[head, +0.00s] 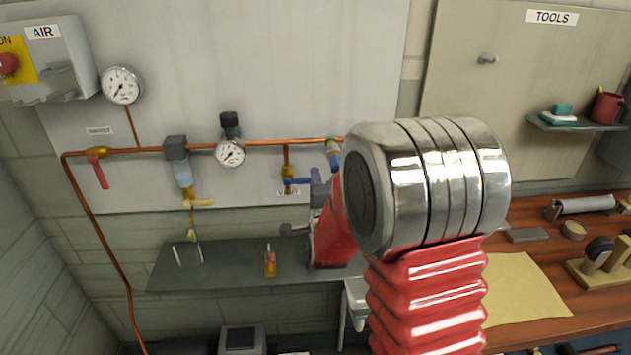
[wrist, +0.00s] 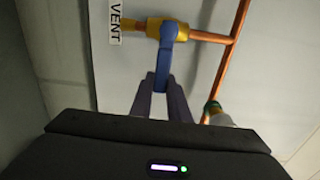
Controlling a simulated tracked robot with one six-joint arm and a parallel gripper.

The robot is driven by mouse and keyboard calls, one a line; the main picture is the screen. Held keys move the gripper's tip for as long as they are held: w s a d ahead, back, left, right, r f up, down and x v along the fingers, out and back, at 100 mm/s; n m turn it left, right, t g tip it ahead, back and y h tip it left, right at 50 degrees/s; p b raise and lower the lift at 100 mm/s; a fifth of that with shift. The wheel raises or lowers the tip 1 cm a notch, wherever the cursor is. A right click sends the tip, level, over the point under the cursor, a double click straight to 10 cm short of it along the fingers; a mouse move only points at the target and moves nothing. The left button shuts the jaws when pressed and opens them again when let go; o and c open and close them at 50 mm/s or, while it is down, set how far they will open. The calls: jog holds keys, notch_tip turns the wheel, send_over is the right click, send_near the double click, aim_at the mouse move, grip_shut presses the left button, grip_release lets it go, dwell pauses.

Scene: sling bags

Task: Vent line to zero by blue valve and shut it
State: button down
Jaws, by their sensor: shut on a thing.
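The blue valve handle (head: 298,181) sits on a short copper branch that drops from the main pipe, above a partly hidden VENT label. In the wrist view the blue handle (wrist: 164,62) points crosswise to the branch from the brass valve body (wrist: 153,27). My gripper (wrist: 164,84) is shut on the handle's free end; in the head view the fingers (head: 317,184) show at its right. A large gauge (head: 122,85) hangs at upper left and a smaller gauge (head: 230,153) sits below the pipe. Their needles are too small to read surely.
The main copper pipe (head: 262,142) runs along the wall panel. A red-handled valve (head: 97,168) and a filter with a yellow tap (head: 197,204) are at left. A dark shelf (head: 220,274) holds an orange bottle (head: 270,263) below. My arm hides the middle.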

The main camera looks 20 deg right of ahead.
jog(key=shift+d+f, duration=0.1)
jog(key=shift+f, duration=0.1)
jog(key=c, duration=1.9)
grip_release()
jog(key=shift+w, duration=0.15)
jog(key=shift+c, duration=0.2)
jog(key=shift+o, duration=1.3)
jog(key=shift+r, duration=0.1)
